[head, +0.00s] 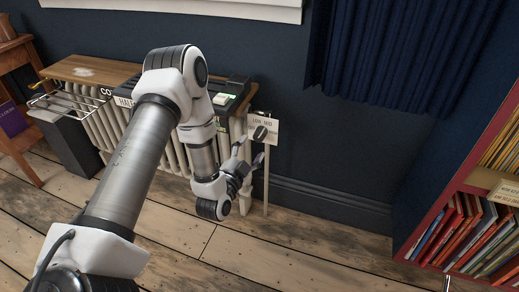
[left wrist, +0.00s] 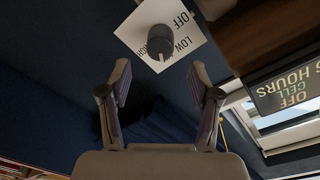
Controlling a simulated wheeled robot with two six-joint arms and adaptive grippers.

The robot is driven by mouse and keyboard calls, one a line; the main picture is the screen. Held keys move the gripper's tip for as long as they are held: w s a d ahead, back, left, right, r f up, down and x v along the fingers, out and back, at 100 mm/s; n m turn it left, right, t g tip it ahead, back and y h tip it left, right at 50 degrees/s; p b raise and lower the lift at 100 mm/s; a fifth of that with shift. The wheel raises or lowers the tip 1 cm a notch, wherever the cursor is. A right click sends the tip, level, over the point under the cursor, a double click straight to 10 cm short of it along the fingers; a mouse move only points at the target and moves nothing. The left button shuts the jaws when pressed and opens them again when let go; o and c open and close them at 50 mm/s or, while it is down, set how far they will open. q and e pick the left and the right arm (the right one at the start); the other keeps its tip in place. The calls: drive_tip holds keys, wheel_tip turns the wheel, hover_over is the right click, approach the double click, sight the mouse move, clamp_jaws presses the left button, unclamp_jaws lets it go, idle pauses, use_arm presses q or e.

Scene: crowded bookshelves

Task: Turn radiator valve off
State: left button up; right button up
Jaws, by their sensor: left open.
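The radiator valve is a dark round knob (head: 260,133) on a white label plate (head: 271,122), at the right end of the radiator (head: 173,157). In the left wrist view the knob (left wrist: 160,40) covers part of the plate (left wrist: 188,22), which reads upside down OFF, LOW and a partly hidden HIGH. My left gripper (head: 250,153) is open and empty, just below the knob in the head view. In the left wrist view its two fingers (left wrist: 162,75) stand to either side, short of the knob and apart from it.
A dark blue curtain (head: 400,50) hangs to the right. A red bookcase (head: 410,240) stands far right. The floor between is clear.

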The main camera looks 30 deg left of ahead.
sight(258, 138)
use_arm(q)
drive_tip(key=w+b, duration=0.1)
drive_tip(key=w, duration=0.2)
drive_tip(key=w+a, duration=0.1)
drive_tip(key=w, duration=0.2)
drive_tip(key=shift+a+b, duration=0.1)
drive_tip(key=shift+b, duration=0.25)
drive_tip(key=shift+w, duration=0.2)
drive_tip(key=c, duration=1.1)
drive_tip(key=shift+c, duration=0.2)
